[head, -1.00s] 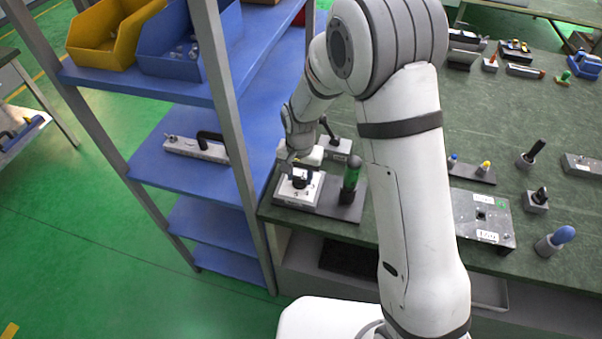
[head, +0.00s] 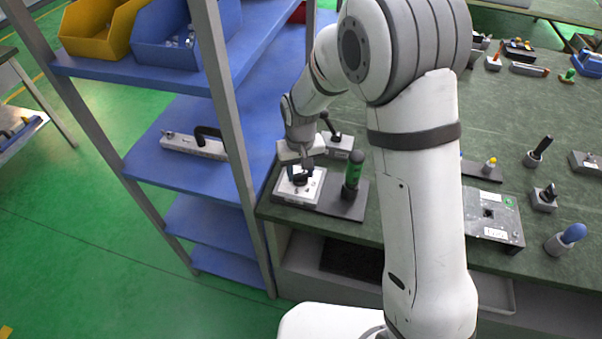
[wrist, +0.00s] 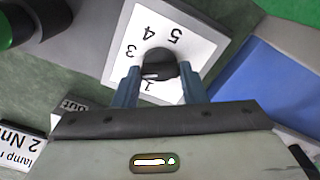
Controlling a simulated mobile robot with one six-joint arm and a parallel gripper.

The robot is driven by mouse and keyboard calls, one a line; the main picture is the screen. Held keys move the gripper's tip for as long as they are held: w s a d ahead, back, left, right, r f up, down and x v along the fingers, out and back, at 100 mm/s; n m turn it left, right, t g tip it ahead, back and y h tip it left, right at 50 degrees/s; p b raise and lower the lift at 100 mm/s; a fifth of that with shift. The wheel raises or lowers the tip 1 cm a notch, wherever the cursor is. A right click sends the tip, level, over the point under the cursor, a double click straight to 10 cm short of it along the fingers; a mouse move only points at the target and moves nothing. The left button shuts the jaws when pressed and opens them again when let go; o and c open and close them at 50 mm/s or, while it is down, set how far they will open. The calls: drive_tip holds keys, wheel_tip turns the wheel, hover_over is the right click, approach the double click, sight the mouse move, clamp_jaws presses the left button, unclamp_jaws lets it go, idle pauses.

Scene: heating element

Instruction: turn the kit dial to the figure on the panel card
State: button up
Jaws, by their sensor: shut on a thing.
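The kit dial is a black round knob (wrist: 158,68) on a white face with printed figures (wrist: 181,30); in the wrist view I can read 5, 4, 3 and 1, upside down or sideways. In the head view the dial's white plate (head: 312,192) sits at the left front of a dark kit base (head: 342,205) on the bench. My gripper (head: 300,174) points down over the dial. In the wrist view its blue-grey fingers (wrist: 160,85) stand either side of the knob, shut on it. The knob's pointer and the panel card's figure cannot be made out.
A blue shelf rack (head: 222,110) stands close on the left. A grey box with labels (head: 488,215) lies farther right.

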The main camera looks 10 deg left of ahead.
sight(300, 174)
drive_tip(key=shift+n+b, duration=0.45)
drive_tip(key=shift+n, duration=0.75)
drive_tip(key=o, duration=1)
wheel_tip(300, 174, up, 8)
drive_tip(key=shift+f+b, duration=0.1)
drive_tip(key=shift+b, duration=0.35)
